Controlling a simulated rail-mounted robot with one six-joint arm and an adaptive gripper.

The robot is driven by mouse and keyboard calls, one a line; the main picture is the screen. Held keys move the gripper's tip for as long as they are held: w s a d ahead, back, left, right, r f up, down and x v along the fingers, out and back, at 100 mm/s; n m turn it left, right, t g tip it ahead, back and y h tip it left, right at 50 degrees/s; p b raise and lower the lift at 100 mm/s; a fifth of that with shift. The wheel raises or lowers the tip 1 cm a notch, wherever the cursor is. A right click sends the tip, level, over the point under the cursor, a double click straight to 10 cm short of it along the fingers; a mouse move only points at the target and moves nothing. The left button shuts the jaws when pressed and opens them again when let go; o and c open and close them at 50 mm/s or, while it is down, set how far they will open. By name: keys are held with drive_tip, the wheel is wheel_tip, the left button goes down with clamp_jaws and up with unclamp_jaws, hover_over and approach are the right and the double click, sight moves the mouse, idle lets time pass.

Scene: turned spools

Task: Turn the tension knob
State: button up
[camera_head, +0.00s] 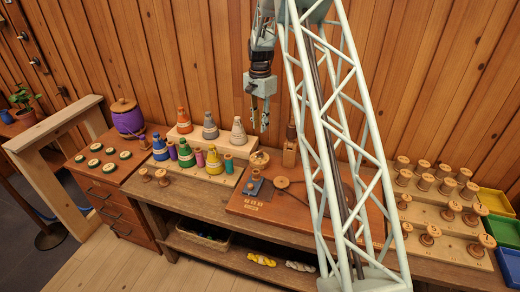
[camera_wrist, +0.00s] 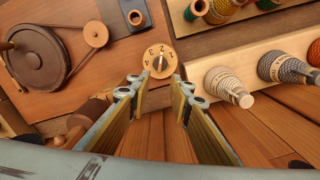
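In the head view the knob (camera_head: 259,159) sits at the back left corner of the brown winder board (camera_head: 242,206). My gripper (camera_head: 259,116) hangs above it, pointing down, with its fingers apart and nothing between them. In the wrist view my gripper (camera_wrist: 158,90) shows both fingers spread, with the knob beyond the gap between the tips. The fingers appear clear of the knob.
Cone spools (camera_wrist: 229,86) stand on a stepped rack (camera_head: 222,175) close beside the knob. A dark wheel (camera_wrist: 38,62) and a small pulley (camera_wrist: 95,34) are on the board. A wooden wall (camera_head: 170,60) rises behind. A spool rack (camera_head: 455,235) stands at the right.

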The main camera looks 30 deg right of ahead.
sight(260, 151)
drive_tip(key=shift+f, duration=0.15)
drive_tip(key=shift+f, duration=6.75)
drive_tip(key=shift+c, duration=0.3)
clamp_jaws()
